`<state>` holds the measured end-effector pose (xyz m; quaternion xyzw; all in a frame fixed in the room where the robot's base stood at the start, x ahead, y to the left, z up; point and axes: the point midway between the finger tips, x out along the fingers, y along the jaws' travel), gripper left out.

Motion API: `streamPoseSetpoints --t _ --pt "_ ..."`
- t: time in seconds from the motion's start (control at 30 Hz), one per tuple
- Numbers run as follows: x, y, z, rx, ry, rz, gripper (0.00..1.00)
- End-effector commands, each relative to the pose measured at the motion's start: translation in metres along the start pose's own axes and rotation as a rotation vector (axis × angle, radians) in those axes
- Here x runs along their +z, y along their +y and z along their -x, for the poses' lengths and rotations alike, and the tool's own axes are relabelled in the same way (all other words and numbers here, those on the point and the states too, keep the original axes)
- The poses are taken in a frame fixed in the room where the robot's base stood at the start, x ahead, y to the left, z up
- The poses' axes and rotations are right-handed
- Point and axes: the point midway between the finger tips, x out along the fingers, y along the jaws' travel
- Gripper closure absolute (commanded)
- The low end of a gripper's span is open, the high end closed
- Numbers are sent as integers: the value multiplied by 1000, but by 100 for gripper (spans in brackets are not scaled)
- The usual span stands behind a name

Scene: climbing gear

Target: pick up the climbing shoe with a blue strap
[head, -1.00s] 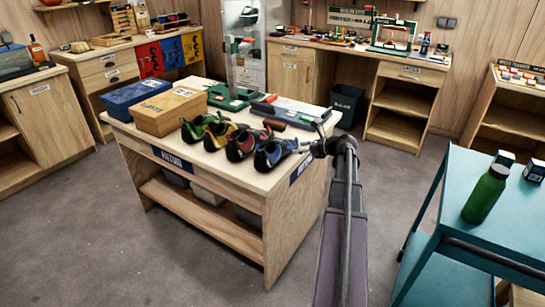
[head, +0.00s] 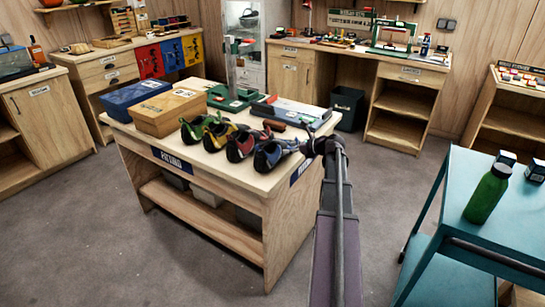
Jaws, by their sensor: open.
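A row of climbing shoes stands along the front right part of the wooden table (head: 170,152). The rightmost shoe (head: 271,154) is dark grey with blue on it, which looks like the blue strap. Left of it are a red and blue shoe (head: 241,147), a yellow and red shoe (head: 217,136) and a green shoe (head: 194,129). My gripper (head: 309,143) is open and empty, at the table's right edge. It is just right of the blue shoe and apart from it. My arm partly hides the gripper, and its fingers are small here.
A tan box (head: 168,112) and a blue box (head: 134,97) stand on the table's left. A green stand (head: 235,97) and a flat grey case (head: 285,108) lie behind the shoes. A teal cart (head: 490,225) with a green bottle (head: 487,194) stands at right.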

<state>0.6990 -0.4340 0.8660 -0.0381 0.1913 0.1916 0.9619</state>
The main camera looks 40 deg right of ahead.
Motion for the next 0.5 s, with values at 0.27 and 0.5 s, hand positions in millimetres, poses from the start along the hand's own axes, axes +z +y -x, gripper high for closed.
streamPoseSetpoints --t 0.27,0.5 --pt "0 0 0 0 0 0 100" --pt "0 0 0 2 0 -1 100"
